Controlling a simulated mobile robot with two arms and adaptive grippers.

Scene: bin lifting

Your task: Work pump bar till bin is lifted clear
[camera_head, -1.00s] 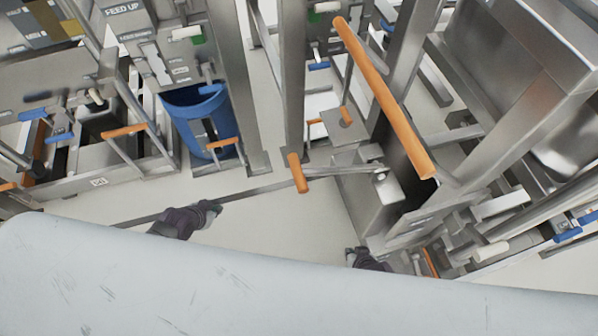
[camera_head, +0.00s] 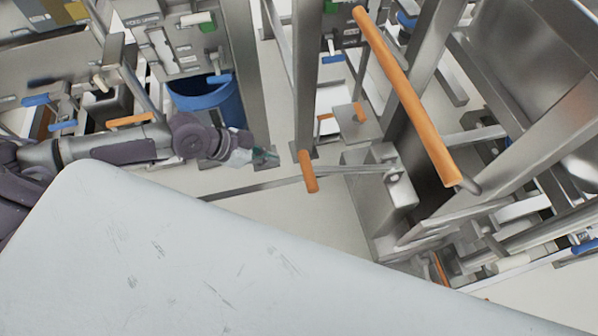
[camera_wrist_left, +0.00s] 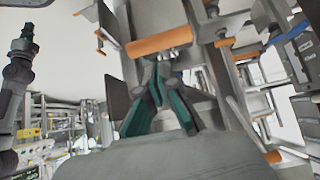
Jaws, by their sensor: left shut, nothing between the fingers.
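A lever with a short orange grip (camera_head: 308,171) reaches left from a steel pump block (camera_head: 390,190). A longer, thicker orange bar (camera_head: 408,95) slants above it on the right; I cannot tell which is the pump bar. A blue bin (camera_head: 207,100) stands low between steel posts. My left gripper (camera_head: 268,155) is shut and empty, just left of the short grip and apart from it. In the left wrist view its teal fingers (camera_wrist_left: 160,75) meet below an orange bar (camera_wrist_left: 160,42). A dark arm at that view's left edge seems to be my right one; its gripper (camera_wrist_left: 28,35) is too small to read.
A steel post (camera_head: 306,80) rises just behind the short grip. A large steel frame with a tilted hopper (camera_head: 530,60) fills the right. Other stations with orange and blue handles (camera_head: 130,121) stand at left. Pale floor (camera_head: 330,225) is open below the lever.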

